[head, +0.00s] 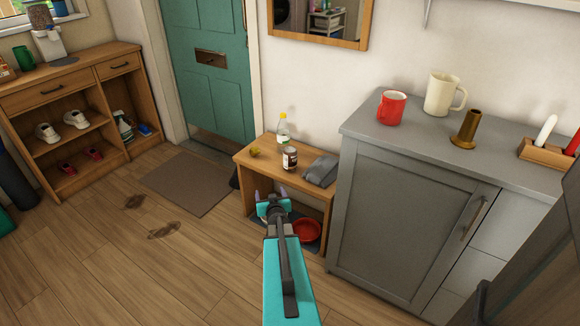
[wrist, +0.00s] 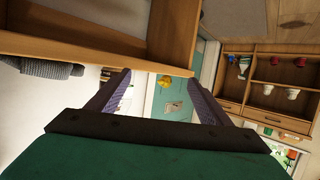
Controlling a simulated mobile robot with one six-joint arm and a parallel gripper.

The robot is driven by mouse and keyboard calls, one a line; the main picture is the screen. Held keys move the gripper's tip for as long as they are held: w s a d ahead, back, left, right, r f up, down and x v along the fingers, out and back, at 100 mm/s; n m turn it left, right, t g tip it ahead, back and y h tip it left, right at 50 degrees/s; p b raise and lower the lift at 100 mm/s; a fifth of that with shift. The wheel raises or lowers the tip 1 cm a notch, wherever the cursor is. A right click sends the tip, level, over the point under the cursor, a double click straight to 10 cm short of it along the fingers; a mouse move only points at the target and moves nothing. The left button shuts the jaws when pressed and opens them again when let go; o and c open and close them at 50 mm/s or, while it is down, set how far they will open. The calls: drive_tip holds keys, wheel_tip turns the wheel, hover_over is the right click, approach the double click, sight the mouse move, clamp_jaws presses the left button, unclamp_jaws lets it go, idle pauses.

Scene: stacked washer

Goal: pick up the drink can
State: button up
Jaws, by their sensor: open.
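The drink can (head: 290,158), dark and white, stands upright on the small wooden bench (head: 315,192), between a clear bottle and a grey cloth. My gripper (head: 270,197) is in front of the bench, on the near side of the can and apart from it. In the wrist view, which looks upside down, my gripper (wrist: 158,85) has its two purple fingers wide apart with nothing held between them. A small part of what seems to be the can (wrist: 105,73) shows beside the left finger, which partly hides it.
A red bowl (head: 306,230) sits beneath. A grey cabinet (head: 400,228) stands close on the right.

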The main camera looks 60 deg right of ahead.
sight(292, 158)
drive_tip(key=s+d+r+t+h+b, duration=0.2)
drive_tip(key=s+d+r+h, duration=0.1)
drive_tip(key=s+d+r, duration=0.4)
drive_tip(key=d, duration=0.3)
drive_tip(key=shift+b, duration=0.4)
drive_tip(key=shift+b+x, duration=0.45)
drive_tip(key=shift+x, duration=3.75)
drive_tip(key=shift+w+r, duration=0.15)
drive_tip(key=shift+w, duration=0.05)
drive_tip(key=shift+b+x, duration=0.6)
drive_tip(key=shift+x, duration=2)
drive_tip(key=shift+w+a, duration=0.15)
drive_tip(key=shift+w, duration=0.05)
